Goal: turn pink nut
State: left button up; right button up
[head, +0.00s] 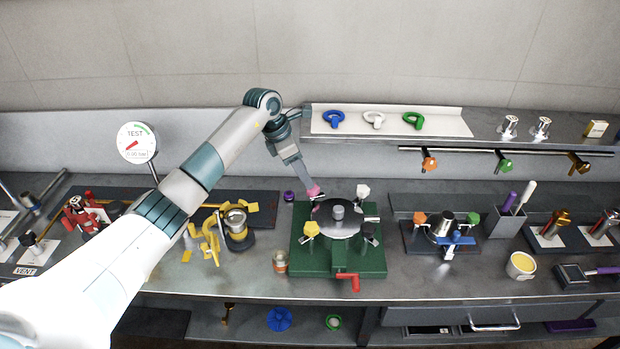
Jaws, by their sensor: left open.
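The pink nut (315,191) is at the back left of a green fixture (340,264) that carries a round grey metal lid (346,226). My left gripper (312,187) comes down from the upper left with its tip at the pink nut. It is open; whether its fingers touch the nut is too small to tell, and it partly hides the nut. A yellow nut (311,229) is at the fixture's front left and a white nut (362,191) at its back right. My right gripper is not in view.
A red handle (351,280) sticks out at the fixture's front. A purple knob (289,197) stands left of the pink nut. A small copper-coloured jar (280,262) is at the front left. A shelf (465,137) with coloured rings hangs behind, and yellow parts (211,235) lie to the left.

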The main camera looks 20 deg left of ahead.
aim_at(316, 192)
pick_arm(q)
jog(key=p+x, duration=0.1)
jog(key=x, duration=0.4)
jog(key=shift+w+f+p, duration=0.1)
jog(key=shift+f+p, duration=0.2)
jog(key=shift+p, duration=0.1)
jog(key=c, duration=1.1)
